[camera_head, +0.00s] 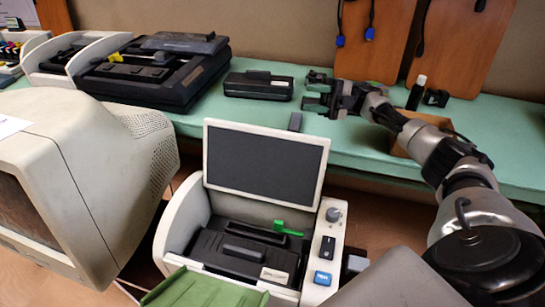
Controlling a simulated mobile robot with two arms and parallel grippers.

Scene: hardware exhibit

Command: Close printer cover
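The white printer (333,258) stands at the lower middle with its cover (265,165) raised. The cover is a dark panel in a white frame, tilted up at the printer's back edge. Inside the open body lies a black cartridge (235,257) with a green tab (285,230) near it. My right gripper (308,91) is above the green table, behind and to the right of the cover and apart from it. Its fingers point left, spread apart, with nothing between them. My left gripper is not in view.
The green table (350,140) runs along the back. It holds a black cartridge (258,86), a black open device (160,75) and a small black bottle (416,93). A beige monitor (80,160) fills the left. A green ridged object (205,290) is at the front.

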